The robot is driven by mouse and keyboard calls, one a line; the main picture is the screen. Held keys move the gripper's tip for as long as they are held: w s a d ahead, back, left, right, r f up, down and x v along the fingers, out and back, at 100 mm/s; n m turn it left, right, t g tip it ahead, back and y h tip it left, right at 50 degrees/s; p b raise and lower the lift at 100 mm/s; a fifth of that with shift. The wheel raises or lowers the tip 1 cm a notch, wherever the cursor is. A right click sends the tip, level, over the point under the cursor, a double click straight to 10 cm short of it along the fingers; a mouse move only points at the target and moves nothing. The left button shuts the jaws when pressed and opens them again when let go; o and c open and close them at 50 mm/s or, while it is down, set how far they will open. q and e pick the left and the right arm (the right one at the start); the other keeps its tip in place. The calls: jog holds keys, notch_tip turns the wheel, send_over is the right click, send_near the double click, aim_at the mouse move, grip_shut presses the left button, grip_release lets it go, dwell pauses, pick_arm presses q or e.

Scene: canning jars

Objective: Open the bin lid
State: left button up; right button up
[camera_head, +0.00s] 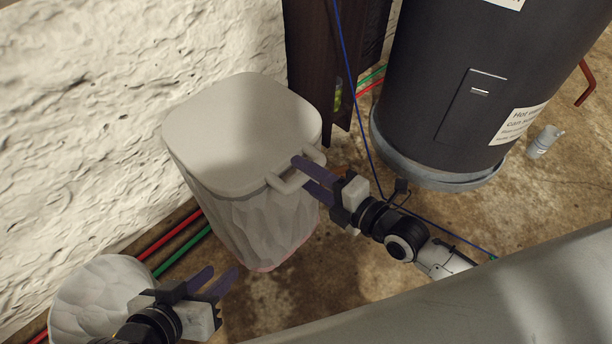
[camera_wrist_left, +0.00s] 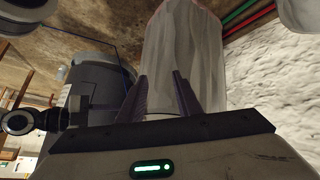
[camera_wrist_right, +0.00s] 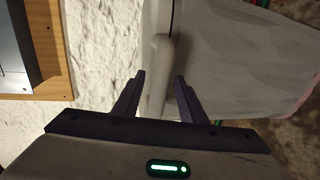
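The bin (camera_head: 245,225) is pale and stands by the rough white wall, its rounded lid (camera_head: 235,120) lying flat and closed on top. A bar handle (camera_head: 287,184) sticks out from the lid's front edge, and it shows in the right wrist view (camera_wrist_right: 160,60). My right gripper (camera_head: 302,173) is open at the handle, its fingertips around the bar. Whether a finger touches the bar cannot be told. My left gripper (camera_head: 223,269) is open and empty, low in front of the bin; the bin shows beyond its fingers in the left wrist view (camera_wrist_left: 182,60).
A dark water heater (camera_head: 440,90) in a grey tray stands right of the bin. A dark cabinet (camera_head: 310,60) is behind it. A white rounded container (camera_head: 95,295) is at the lower left. Red and green pipes (camera_head: 170,240) run along the wall. A grey cup (camera_head: 545,142) stands at right.

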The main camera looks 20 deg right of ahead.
jog(key=shift+w+a, duration=0.1)
grip_shut()
